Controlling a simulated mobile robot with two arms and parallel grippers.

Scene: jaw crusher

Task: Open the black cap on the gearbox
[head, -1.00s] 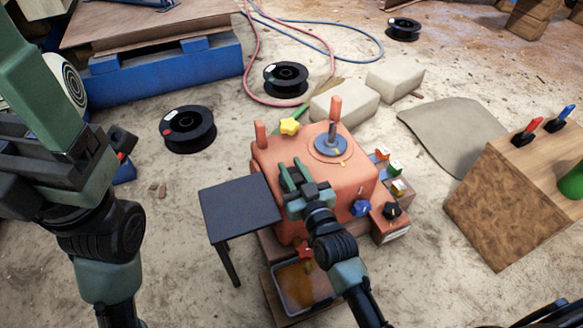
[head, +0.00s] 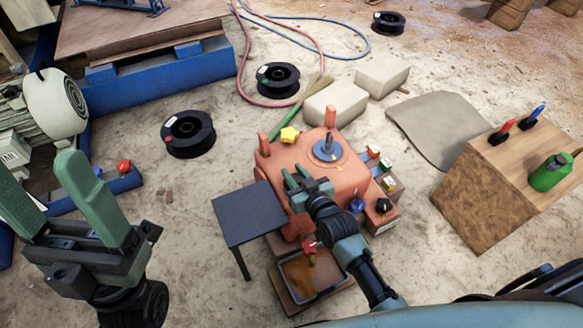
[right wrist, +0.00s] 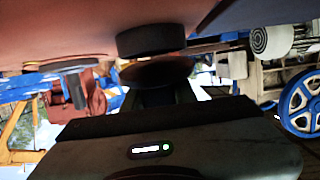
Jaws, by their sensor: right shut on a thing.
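The gearbox (head: 345,181) is a salmon-orange housing standing on the sandy ground. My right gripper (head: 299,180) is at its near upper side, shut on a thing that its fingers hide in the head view. In the right wrist view a round black cap (right wrist: 150,40) sits close under the reddish housing. A dark brownish disc (right wrist: 160,72) shows just below it, in front of the gripper. I cannot tell whether the cap is seated or loose. My left gripper (head: 38,168) is open and empty at the lower left, away from the gearbox.
A dark side table (head: 248,212) stands left of the gearbox. A tray with brown liquid (head: 312,272) lies below a red valve (head: 309,245). A wooden block (head: 490,190) stands at right.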

